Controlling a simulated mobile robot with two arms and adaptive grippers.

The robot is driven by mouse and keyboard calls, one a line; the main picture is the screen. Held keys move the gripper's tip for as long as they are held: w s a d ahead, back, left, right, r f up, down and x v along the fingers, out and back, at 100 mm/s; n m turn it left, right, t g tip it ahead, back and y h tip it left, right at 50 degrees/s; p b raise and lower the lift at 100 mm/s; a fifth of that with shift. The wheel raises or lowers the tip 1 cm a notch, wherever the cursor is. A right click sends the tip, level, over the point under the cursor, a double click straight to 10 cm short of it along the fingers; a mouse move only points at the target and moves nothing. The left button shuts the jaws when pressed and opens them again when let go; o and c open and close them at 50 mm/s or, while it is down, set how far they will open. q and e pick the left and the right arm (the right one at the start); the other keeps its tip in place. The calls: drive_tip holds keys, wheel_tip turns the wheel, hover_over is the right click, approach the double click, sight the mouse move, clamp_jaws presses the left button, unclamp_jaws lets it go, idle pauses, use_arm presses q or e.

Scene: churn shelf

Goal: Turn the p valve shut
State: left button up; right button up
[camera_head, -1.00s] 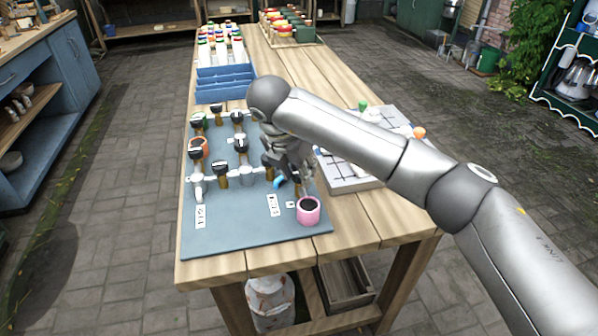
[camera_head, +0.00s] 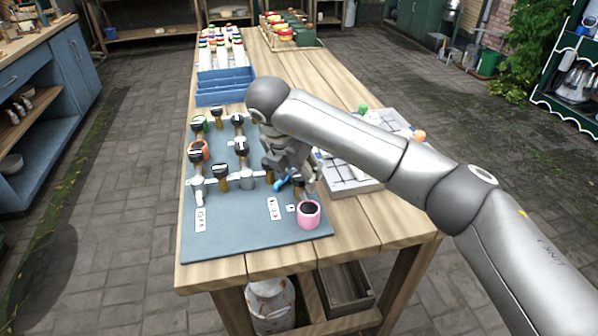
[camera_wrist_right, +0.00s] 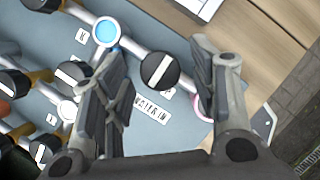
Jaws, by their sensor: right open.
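A round black valve knob with a white stripe (camera_wrist_right: 160,70) shows between the two fingers of my right gripper (camera_wrist_right: 160,88) in the right wrist view. The fingers are spread and appear apart from the knob. A small label beside it is partly hidden, and I cannot read its letter, so I cannot confirm it is the p valve. In the head view my right gripper (camera_head: 298,180) hangs over the right side of the blue-grey valve board (camera_head: 235,230), and its own parts hide that knob. My left gripper is not in view.
Several other black-knobbed valves (camera_head: 240,144) stand on the pipes to the left. A pink cup-like fitting (camera_head: 309,213) sits close by the right gripper. A blue ring (camera_wrist_right: 106,31) is near one finger. A pale tray (camera_head: 352,178) lies right of the board.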

drive_tip(key=v, duration=1.1)
drive_tip(key=shift+r, duration=0.25)
drive_tip(key=shift+a, duration=0.1)
